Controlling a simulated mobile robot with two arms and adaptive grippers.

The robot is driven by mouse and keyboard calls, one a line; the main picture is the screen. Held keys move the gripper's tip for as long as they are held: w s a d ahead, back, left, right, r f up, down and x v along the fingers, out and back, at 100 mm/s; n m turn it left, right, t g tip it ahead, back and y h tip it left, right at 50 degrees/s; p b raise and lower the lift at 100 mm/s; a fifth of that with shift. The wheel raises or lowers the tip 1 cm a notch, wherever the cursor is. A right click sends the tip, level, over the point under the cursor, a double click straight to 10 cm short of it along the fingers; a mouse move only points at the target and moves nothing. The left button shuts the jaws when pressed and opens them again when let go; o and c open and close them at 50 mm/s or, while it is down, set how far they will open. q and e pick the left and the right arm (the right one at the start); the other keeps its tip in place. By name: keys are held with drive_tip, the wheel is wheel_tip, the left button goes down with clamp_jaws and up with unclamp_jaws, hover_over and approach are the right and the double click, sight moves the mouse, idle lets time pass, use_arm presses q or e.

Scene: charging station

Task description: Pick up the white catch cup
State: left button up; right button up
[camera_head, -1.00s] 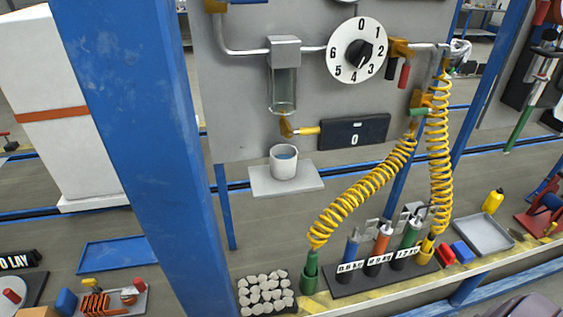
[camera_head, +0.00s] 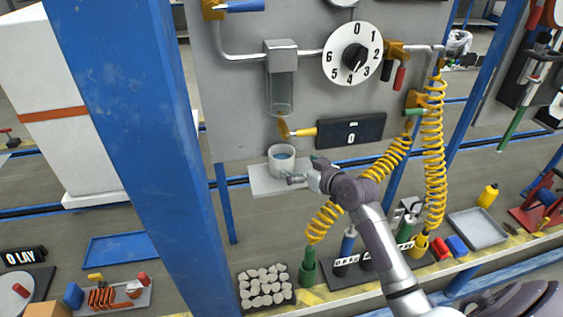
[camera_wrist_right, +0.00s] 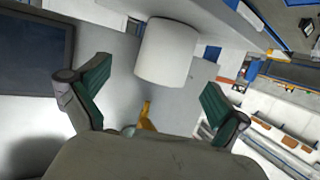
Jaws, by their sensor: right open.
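The white catch cup (camera_head: 281,163) stands upright on a small light grey shelf (camera_head: 262,188) below the nozzle and glass tube. Something bluish shows inside its rim. My right gripper (camera_head: 305,171) is open and empty, just right of the cup in the head view, its fingers pointing toward the cup. In the right wrist view the cup (camera_wrist_right: 167,52) shows ahead of the fingertips, between the two green-padded fingers (camera_wrist_right: 155,90). I see a gap between the cup and the fingers there. My left gripper is not in view.
A yellow-handled nozzle (camera_head: 297,131) hangs just above the cup. A dark display box (camera_head: 351,131) is on the panel to the right. Yellow coiled hoses (camera_head: 434,150) hang behind my right arm. A thick blue post (camera_head: 140,150) stands left.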

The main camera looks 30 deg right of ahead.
sight(290, 162)
drive_tip(key=shift+x, duration=1.1)
drive_tip(key=shift+w+a+p, duration=0.15)
drive_tip(key=shift+w+p, duration=0.2)
drive_tip(key=shift+w, duration=0.05)
drive_tip(key=x, duration=0.2)
drive_tip(key=p+x, duration=0.1)
drive_tip(key=shift+w+a+f, duration=0.1)
drive_tip(key=shift+w+a, duration=0.15)
drive_tip(key=shift+a, duration=0.05)
drive_tip(key=shift+w+f, duration=0.2)
drive_tip(key=shift+w, duration=0.3)
drive_tip(key=c, duration=1.2)
